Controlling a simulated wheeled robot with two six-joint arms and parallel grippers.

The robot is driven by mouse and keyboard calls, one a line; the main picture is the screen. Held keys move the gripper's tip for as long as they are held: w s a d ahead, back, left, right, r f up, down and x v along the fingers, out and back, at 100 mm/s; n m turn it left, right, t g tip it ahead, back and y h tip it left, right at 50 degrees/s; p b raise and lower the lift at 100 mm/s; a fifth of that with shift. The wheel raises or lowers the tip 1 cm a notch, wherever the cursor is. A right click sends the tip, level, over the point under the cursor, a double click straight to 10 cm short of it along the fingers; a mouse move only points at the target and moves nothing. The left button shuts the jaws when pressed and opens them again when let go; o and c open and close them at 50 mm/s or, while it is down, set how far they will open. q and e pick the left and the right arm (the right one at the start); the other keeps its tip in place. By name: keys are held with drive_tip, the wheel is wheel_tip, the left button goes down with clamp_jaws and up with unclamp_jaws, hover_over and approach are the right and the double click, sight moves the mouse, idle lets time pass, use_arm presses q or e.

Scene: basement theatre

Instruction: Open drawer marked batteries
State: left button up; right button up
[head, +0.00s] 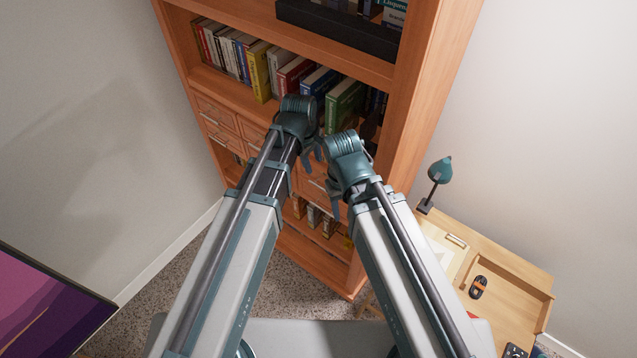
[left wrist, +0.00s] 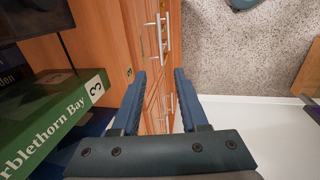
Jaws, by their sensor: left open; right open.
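A wooden bookcase (head: 390,165) has a band of small panelled drawers below its book shelf. A left-hand drawer (head: 215,118) with a bar handle shows in the head view. No batteries label is readable in either view. My left gripper (head: 312,154) is open and empty in front of the bookcase near the drawer band. In the left wrist view its two fingers (left wrist: 160,78) stand apart over the drawer fronts, with bar handles (left wrist: 163,36) beyond the tips and another handle (left wrist: 169,104) between the fingers. My right gripper (head: 334,190) is open lower and to the right; my arms hide some drawers.
Books (head: 262,72) fill the shelf above the drawers; a green book (left wrist: 52,120) is close to my left gripper. A small wooden desk (head: 510,262) with a teal lamp (head: 440,170) stands at the right. Walls flank the bookcase on both sides.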

sight(319, 186)
use_arm(q)
drive_tip(key=f+b, duration=0.4)
drive_tip(key=w+d+f+b, duration=0.1)
drive_tip(key=f+b, duration=0.3)
drive_tip(key=f, duration=0.1)
drive_tip(key=w+f+b, duration=0.1)
drive_tip(key=f+b, duration=0.3)
drive_tip(key=b, duration=0.1)
drive_tip(key=shift+d+f, duration=0.15)
drive_tip(key=shift+d, duration=0.1)
clamp_jaws()
idle(1.0)
